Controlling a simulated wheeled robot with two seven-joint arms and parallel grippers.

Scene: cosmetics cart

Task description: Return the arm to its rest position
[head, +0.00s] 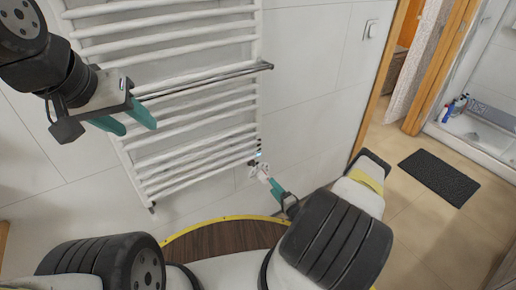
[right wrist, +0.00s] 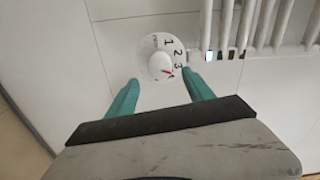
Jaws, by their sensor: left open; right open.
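My left gripper (head: 130,121) is at the upper left of the head view, open and empty, in front of the radiator. My right gripper (head: 276,188) is low by the radiator's bottom right corner, mostly hidden behind my own arm. In the right wrist view my right gripper (right wrist: 160,84) is open. Its teal fingertips are on either side of a white numbered dial (right wrist: 163,60), just below the dial's middle. A gap shows between the fingers; whether they touch the dial I cannot tell. The dial also shows small in the head view (head: 262,172).
A white towel radiator (head: 200,95) with several bars stands against the tiled wall. A round wooden top with a yellow rim (head: 185,233) is below. A dark mat (head: 439,177) lies on the floor at right, past a wooden door frame (head: 383,75).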

